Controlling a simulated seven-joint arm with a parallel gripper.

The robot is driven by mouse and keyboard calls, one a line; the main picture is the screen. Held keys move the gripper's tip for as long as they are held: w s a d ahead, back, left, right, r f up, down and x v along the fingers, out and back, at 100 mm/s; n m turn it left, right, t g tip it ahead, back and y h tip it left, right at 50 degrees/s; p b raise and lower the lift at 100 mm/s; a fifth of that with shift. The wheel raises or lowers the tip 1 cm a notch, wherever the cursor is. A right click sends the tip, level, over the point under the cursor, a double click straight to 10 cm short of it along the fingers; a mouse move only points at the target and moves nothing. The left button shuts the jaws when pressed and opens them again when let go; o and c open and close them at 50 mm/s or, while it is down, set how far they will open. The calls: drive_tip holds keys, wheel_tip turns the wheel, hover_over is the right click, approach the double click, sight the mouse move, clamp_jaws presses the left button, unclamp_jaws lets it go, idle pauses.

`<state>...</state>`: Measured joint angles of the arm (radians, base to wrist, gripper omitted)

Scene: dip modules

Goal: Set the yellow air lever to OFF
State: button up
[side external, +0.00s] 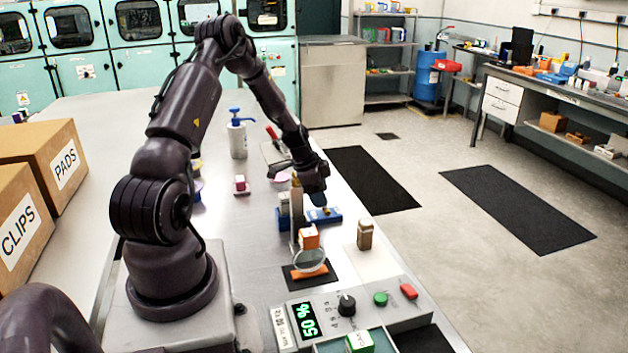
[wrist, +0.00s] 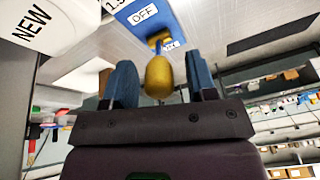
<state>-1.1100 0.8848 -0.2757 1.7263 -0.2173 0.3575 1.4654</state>
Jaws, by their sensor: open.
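The yellow air lever (wrist: 158,75) shows in the wrist view as a rounded knob, its short stem running up to a blue plate (wrist: 135,12). The plate has an OFF label above the stem and a second label beside its foot, partly hidden and hard to read. My gripper (wrist: 160,80) is open, with one blue finger on each side of the knob and visible gaps between. In the side view my gripper (side external: 318,194) is low over the blue base (side external: 327,215). The lever is mostly hidden there.
A blue-and-white stand and an orange block (side external: 309,236) are close in front of the base. A brown bottle (side external: 365,234) stands to the right. A control panel (side external: 378,308) sits nearer the camera. A pump bottle (side external: 238,138) stands behind. A white box marked NEW (wrist: 40,25) is upper left.

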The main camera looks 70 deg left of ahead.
drive_tip(key=v, duration=1.2)
drive_tip(key=shift+r, duration=0.2)
drive_tip(key=shift+s, duration=0.1)
drive_tip(key=w+d+r, duration=0.3)
drive_tip(key=d+r, duration=0.8)
drive_tip(key=d, duration=0.5)
drive_tip(key=s+d+r+n, duration=0.1)
drive_tip(key=s+d+r, duration=0.2)
drive_tip(key=s+d, duration=0.2)
drive_tip(key=s+d+r+n+t, duration=0.1)
drive_tip(key=s+d, duration=0.5)
drive_tip(key=d, duration=0.6)
wheel_tip(320, 180, up, 2)
drive_tip(key=shift+s+r+n+t, duration=0.1)
drive_tip(key=shift+s+n+t, duration=0.2)
drive_tip(key=shift+n, duration=0.5)
drive_tip(key=shift+d, duration=0.1)
